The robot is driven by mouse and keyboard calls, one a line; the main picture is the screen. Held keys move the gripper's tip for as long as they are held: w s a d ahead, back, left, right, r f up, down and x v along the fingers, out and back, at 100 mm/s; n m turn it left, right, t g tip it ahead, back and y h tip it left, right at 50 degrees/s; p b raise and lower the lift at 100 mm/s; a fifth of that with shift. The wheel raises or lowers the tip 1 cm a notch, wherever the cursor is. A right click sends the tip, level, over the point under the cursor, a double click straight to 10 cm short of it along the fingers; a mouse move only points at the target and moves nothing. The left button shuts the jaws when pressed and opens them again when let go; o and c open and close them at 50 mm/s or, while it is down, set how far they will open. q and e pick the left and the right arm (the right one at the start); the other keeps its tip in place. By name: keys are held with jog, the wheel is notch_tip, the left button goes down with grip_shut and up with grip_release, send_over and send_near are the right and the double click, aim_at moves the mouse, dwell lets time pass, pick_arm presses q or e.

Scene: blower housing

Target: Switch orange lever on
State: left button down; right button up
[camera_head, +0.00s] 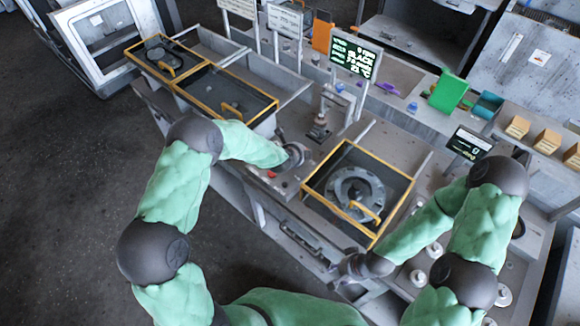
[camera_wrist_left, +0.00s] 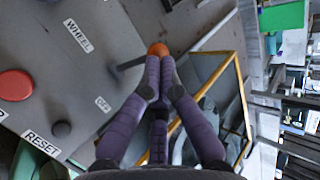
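The orange lever's round tip (camera_wrist_left: 158,48) shows in the left wrist view, just beyond my left gripper's fingertips. A dark bar (camera_wrist_left: 130,65) beside it runs left over the grey panel. My left gripper's (camera_wrist_left: 159,62) purple fingers are drawn together at the tips, against or just in front of the orange tip; I cannot tell whether they grip it. In the head view my left gripper (camera_head: 294,155) is over the panel, left of the yellow-framed box, and the lever is hidden. My right gripper (camera_head: 350,268) is low at the bench's front edge; its fingers are unclear.
A yellow-framed box (camera_head: 358,192) with a round housing stands between my arms. More framed boxes (camera_head: 227,104) are at left. Open floor (camera_head: 70,190) is at left.

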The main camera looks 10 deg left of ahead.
jog(key=shift+s+r+p, duration=0.15)
jog(key=shift+r+p, duration=0.7)
